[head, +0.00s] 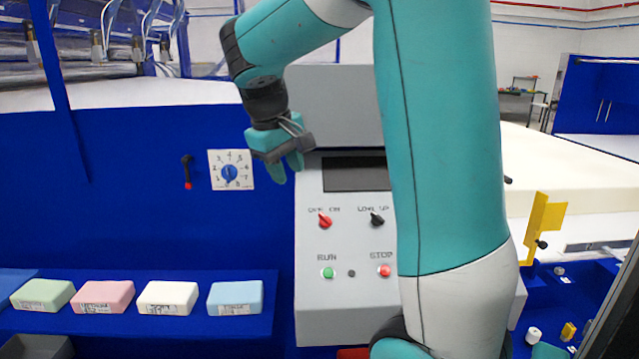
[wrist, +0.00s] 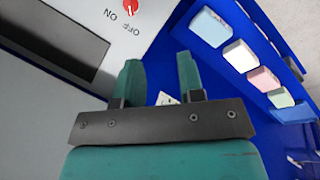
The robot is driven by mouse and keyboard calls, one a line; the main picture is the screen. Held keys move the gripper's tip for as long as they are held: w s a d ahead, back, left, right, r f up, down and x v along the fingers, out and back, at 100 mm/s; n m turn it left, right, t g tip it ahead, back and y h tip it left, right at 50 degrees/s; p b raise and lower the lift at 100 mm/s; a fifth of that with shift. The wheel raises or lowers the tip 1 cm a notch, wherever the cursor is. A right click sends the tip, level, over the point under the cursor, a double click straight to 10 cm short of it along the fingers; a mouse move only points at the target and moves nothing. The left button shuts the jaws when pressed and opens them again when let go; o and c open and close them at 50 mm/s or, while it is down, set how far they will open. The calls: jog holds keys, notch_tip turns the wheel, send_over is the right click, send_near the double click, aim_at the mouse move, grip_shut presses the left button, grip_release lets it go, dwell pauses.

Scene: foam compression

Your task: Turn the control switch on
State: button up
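The control panel (head: 345,290) is a grey box with a dark screen. A red switch (head: 325,220) sits on it below the screen, under a label that seems to read off and on. The switch also shows at the top edge of the wrist view (wrist: 130,7), partly cut off, with "OFF ON" upside down beside it. My gripper (head: 288,167) is at the panel's upper left edge, above and left of the switch and apart from it. In the wrist view its two green fingers (wrist: 159,75) stand apart with nothing held between them.
A black switch (head: 377,219), a green button (head: 328,272) and a red button (head: 384,271) share the panel. A numbered dial (head: 230,172) is on the blue wall at left. Several foam blocks, including a blue one (head: 235,297), lie on a blue shelf.

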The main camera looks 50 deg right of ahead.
jog(key=m, duration=0.2)
send_near(325, 217)
jog(key=shift+n+g, duration=0.3)
jog(key=shift+g, duration=0.1)
jog(key=x, duration=0.3)
jog(key=p+x, duration=0.1)
jog(key=x, duration=0.2)
jog(key=p+x, duration=0.1)
jog(key=x, duration=0.2)
jog(key=shift+w+f, duration=0.25)
jog(key=shift+w, duration=0.05)
